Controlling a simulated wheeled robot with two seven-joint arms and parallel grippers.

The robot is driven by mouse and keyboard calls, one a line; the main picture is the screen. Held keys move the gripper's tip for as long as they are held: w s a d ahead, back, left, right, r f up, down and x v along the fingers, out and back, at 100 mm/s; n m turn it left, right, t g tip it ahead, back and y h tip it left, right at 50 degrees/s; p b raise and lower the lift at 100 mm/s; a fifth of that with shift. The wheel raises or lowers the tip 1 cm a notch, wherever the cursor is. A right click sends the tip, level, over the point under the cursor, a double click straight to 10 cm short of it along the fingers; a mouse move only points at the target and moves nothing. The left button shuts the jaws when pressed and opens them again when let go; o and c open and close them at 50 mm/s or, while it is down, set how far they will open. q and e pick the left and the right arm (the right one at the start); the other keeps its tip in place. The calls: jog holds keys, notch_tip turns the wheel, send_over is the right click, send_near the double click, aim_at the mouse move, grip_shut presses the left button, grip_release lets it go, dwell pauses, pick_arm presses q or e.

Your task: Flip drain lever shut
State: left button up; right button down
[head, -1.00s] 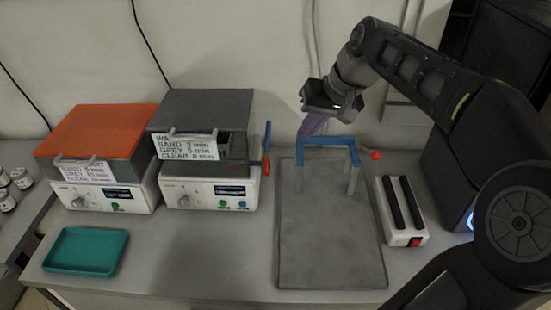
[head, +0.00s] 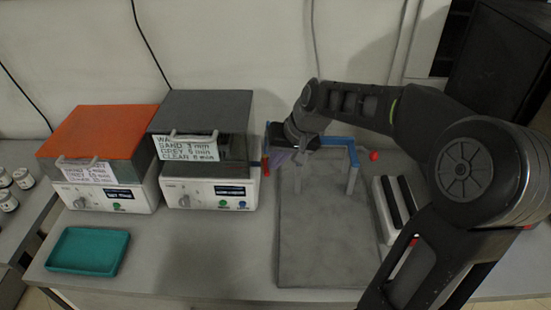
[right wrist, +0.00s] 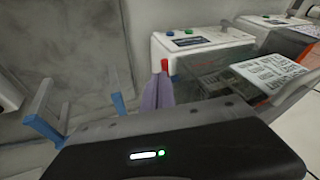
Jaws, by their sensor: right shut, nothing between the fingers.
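The drain lever is on the right side of the right-hand unit (head: 210,193). My left gripper is not in view.
A red ball (head: 374,155) and a white box with black bars (head: 384,218) are further right. A teal tray (head: 88,251) and an orange-topped unit (head: 98,131) are left.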

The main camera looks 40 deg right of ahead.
jog(key=shift+w+a+f+b, duration=0.15)
jog(key=shift+a+b, duration=0.15)
jog(key=shift+a, duration=0.15)
jog(key=shift+w+a+f+b, duration=0.15)
jog(key=shift+a+b, duration=0.1)
jog(key=shift+a, duration=0.2)
jog(key=shift+s+d, duration=0.1)
jog(key=shift+d, duration=0.1)
